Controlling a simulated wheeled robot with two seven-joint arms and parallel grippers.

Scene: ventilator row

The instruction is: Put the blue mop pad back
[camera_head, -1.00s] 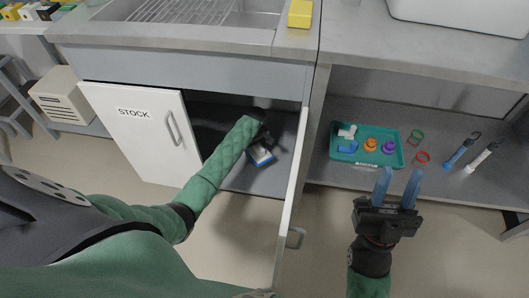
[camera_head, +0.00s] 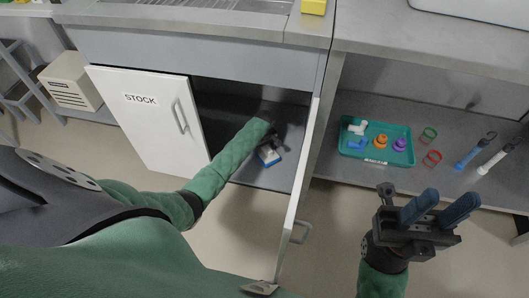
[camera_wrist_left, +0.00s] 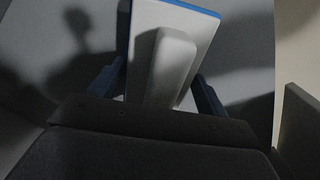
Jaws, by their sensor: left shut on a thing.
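The blue mop pad (camera_head: 268,157) is a pale plate with a blue edge, inside the open cupboard under the sink. In the left wrist view the pad (camera_wrist_left: 199,10) carries a raised grey block (camera_wrist_left: 172,62) between my blue fingers. My left gripper (camera_head: 269,141) reaches into the cupboard and is shut on the pad's block. I cannot tell whether the pad touches the cupboard floor (camera_head: 285,178). My right gripper (camera_head: 438,207) is empty, with its two fingers apart, in front of the right-hand shelf.
The STOCK door (camera_head: 150,118) stands at the left of the opening. The other open door (camera_head: 303,175) sticks out close to my left arm's right. A teal tray (camera_head: 350,137) of small fittings, red and green rings and two syringe-like tools (camera_head: 476,150) lie on the right shelf.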

